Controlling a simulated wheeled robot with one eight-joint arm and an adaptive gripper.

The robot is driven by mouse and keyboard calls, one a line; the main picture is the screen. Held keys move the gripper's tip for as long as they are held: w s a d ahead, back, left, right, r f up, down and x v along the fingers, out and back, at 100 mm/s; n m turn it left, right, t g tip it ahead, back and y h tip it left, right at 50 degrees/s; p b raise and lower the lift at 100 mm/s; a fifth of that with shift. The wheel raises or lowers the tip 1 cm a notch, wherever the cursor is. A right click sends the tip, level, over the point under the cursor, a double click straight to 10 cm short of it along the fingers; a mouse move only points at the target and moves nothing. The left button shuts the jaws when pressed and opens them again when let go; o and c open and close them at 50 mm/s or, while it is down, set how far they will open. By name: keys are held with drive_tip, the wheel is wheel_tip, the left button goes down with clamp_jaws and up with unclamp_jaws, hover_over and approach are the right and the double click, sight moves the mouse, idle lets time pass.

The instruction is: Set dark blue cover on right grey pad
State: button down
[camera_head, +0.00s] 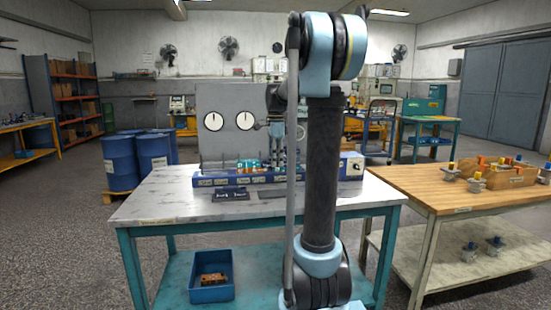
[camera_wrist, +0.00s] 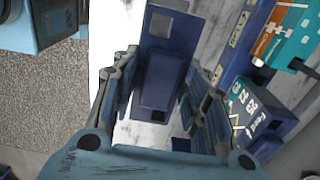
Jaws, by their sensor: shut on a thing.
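My gripper (camera_head: 278,155) hangs over the back of the metal-topped table, partly behind my own arm in the head view. In the wrist view, the two fingers of my gripper (camera_wrist: 162,100) are shut on the dark blue cover (camera_wrist: 160,80), a long block with a raised middle. The cover cannot be made out clearly in the head view. Two dark flat pads lie near the table's middle: a left one (camera_head: 230,193) and a right one (camera_head: 270,193), the right one partly hidden by my arm.
A long blue base unit (camera_head: 215,179) with a grey gauge panel (camera_head: 222,110) stands behind the pads. A blue box with numbers (camera_wrist: 262,115) sits close right of my fingers. The table's left top (camera_head: 160,200) is clear. A blue bin (camera_head: 211,290) is on the lower shelf.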

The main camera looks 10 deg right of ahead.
approach(276, 192)
drive_tip(key=shift+s+f, duration=0.1)
drive_tip(key=shift+f, duration=2.6)
drive_tip(key=shift+f, duration=0.55)
drive_tip(key=c, duration=0.8)
unclamp_jaws()
drive_tip(key=shift+c, duration=0.2)
